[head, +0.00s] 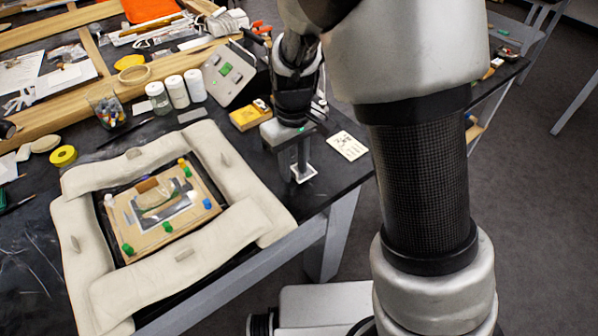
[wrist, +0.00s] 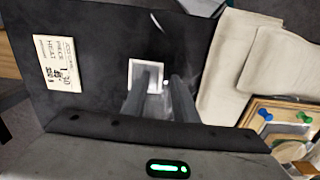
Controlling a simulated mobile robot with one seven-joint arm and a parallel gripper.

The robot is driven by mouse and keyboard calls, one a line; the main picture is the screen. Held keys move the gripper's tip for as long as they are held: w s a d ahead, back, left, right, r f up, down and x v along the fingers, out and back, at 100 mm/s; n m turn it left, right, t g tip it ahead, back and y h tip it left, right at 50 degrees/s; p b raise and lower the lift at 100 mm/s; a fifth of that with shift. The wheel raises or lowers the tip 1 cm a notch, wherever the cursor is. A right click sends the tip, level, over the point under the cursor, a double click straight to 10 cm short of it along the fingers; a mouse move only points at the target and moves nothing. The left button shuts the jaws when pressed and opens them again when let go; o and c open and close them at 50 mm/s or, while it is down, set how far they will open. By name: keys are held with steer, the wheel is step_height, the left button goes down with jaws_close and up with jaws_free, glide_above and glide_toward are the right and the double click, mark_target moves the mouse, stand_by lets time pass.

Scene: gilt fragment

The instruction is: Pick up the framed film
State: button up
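The framed film, a small square with a white border (head: 305,176), lies on the black table near its front right edge. In the wrist view its white border (wrist: 131,76) shows around and behind one fingertip, and part of it is hidden. My gripper (head: 296,168) points down right over the film. In the wrist view the two fingers (wrist: 164,84) stand apart with a gap between them, with nothing seen held. The left finger overlaps the film, and the right finger is beside it. I cannot tell whether a fingertip touches it.
A printed card (head: 348,146) lies to the right of my gripper. Beige padded cushions (head: 232,160) surround a wooden board with pins (head: 145,240) on the left. A yellow box (head: 250,116) and a grey device (head: 229,73) stand behind. The table edge is close in front.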

jaws_close()
